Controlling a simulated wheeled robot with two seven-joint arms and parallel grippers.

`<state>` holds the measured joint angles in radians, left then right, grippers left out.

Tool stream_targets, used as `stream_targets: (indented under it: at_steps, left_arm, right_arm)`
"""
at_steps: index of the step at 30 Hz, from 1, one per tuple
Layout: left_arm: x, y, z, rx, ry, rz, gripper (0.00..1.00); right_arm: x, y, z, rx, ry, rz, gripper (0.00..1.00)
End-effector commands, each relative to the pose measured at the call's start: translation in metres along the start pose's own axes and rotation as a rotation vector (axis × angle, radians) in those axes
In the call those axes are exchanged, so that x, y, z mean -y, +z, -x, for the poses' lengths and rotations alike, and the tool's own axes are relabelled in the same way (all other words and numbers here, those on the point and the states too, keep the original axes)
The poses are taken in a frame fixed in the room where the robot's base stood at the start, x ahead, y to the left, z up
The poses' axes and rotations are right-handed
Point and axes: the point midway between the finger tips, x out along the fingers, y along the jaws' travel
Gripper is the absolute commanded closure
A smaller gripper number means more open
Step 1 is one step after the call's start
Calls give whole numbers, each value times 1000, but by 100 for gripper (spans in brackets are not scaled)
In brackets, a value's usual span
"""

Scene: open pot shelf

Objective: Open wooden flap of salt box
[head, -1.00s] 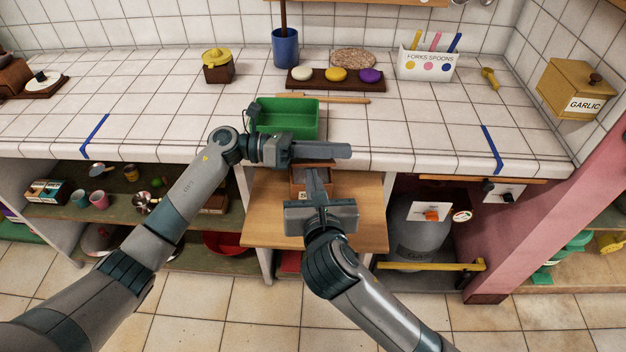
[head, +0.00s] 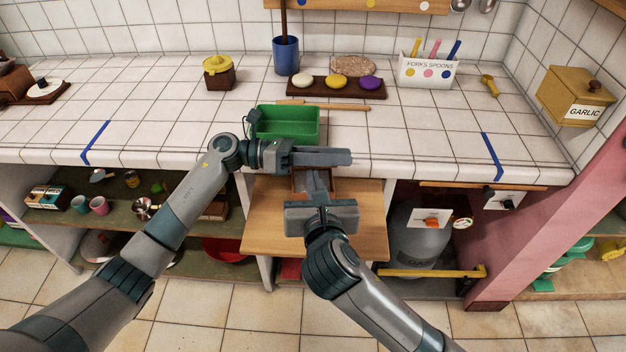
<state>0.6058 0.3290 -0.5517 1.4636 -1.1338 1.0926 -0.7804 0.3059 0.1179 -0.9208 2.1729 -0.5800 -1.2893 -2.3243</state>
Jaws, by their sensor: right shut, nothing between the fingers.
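A small brown wooden box (head: 298,183), which looks like the salt box, sits on the light wooden board below the counter's front edge. Both of my grippers cover much of it, and I cannot make out its flap clearly. My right gripper (head: 317,176) is shut and empty, its fingers pointing away from me, over the box. My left gripper (head: 340,157) lies sideways across the counter's front edge, just beyond the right fingertips, fingers pointing right. I see it edge-on and cannot tell whether it is open.
The wooden board (head: 262,222) has bare room on both sides of the box. A green tray (head: 285,124) stands on the tiled counter (head: 400,145) close behind my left gripper. A wooden stick (head: 335,105) lies behind it. A gas bottle (head: 420,246) stands below, right.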

Motion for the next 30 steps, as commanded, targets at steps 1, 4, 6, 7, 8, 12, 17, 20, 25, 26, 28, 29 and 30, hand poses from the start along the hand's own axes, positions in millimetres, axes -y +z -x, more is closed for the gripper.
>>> stream_targets:
  at_steps: [1, 4, 6, 7, 8, 12, 17, 20, 25, 26, 28, 29, 30]
  left_arm:
    - [1, -10, -1, -14, -5, 9, 64]
    - [0, -10, 3, -14, -4, 8, 64]
    - [0, -10, 9, -14, -2, 8, 64]
    - [0, -10, 12, -14, -2, 8, 64]
    - [-1, -10, 16, -14, -1, 8, 64]
    - [-2, -9, 38, -12, 3, 9, 64]
    - [-2, -7, 66, -9, 4, 7, 64]
    - [-2, -5, 84, -7, 4, 6, 64]
    - [-1, -2, 107, -3, 2, 3, 64]
    - [-1, -2, 110, -2, 2, 2, 64]
    - [-1, -2, 115, -1, 1, 2, 64]
    - [-1, -1, 117, -1, 1, 2, 64]
    - [-1, -1, 119, -1, 1, 2, 64]
  right_arm:
    - [0, 10, 0, 22, 3, -4, 100]
    - [-1, 10, 0, 23, 3, -5, 100]
    - [0, 10, 0, 23, 3, -5, 100]
    - [0, 10, 0, 23, 3, -5, 100]
    - [0, 10, 0, 23, 3, -5, 100]
    - [1, 10, 0, 23, 2, -5, 100]
    - [0, 8, 0, 17, 1, -3, 100]
    - [0, 6, 0, 13, 1, -3, 100]
    - [0, 4, 0, 9, 2, -2, 100]
    - [0, 4, 0, 9, 2, -2, 100]
    - [-1, 3, 0, 8, 2, -2, 100]
    - [-1, 3, 0, 7, 2, -1, 100]
    - [-1, 3, 0, 7, 3, -1, 100]
